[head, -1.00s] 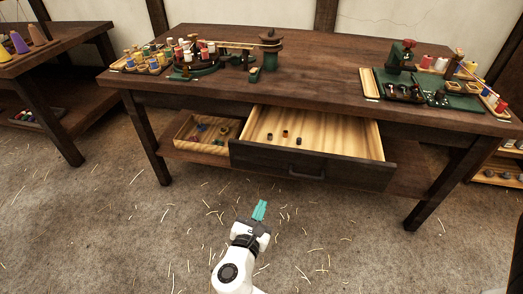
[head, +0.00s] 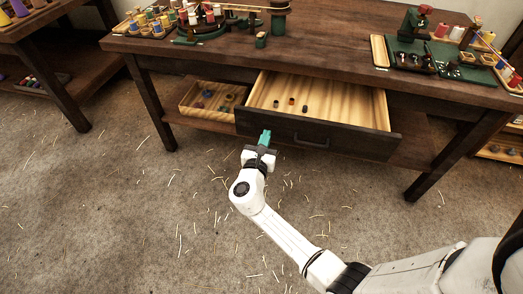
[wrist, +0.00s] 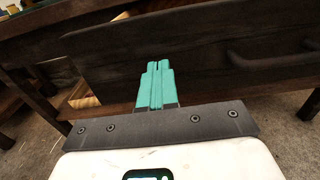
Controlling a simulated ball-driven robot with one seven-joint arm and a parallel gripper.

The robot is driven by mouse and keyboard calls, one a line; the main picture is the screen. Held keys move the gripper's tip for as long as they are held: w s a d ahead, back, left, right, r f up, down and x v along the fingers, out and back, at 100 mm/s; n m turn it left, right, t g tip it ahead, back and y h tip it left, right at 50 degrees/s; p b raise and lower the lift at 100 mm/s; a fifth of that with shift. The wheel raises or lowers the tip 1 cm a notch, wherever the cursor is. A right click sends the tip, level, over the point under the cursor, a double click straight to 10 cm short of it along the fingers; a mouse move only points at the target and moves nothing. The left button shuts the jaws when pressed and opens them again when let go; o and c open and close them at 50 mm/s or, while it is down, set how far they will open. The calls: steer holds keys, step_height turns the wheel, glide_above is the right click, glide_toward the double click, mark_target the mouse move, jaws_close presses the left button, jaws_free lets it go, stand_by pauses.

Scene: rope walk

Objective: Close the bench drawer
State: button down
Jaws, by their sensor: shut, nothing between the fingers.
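The bench drawer (head: 340,143) stands pulled out from under the dark wooden bench (head: 330,45). Its pale wooden inside (head: 340,103) shows, with a few small dark and red pieces (head: 291,101) toward its left. A dark bar handle (head: 311,143) is on its front, and also shows at the right of the wrist view (wrist: 270,52). My gripper (head: 265,135) is shut and empty, with teal fingers. It is near the left part of the drawer front, left of the handle. In the wrist view the fingertips (wrist: 157,66) overlap the drawer front (wrist: 165,45); I cannot tell whether they touch.
A wooden tray (head: 185,108) with small pieces sits on the lower shelf, left of the drawer. Spools and green stands (head: 190,25) are on the bench top. Another table (head: 50,45) stands at the left. The floor before the bench is open, with scattered straw-like strands.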

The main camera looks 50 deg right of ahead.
steer(key=shift+x, duration=0.95)
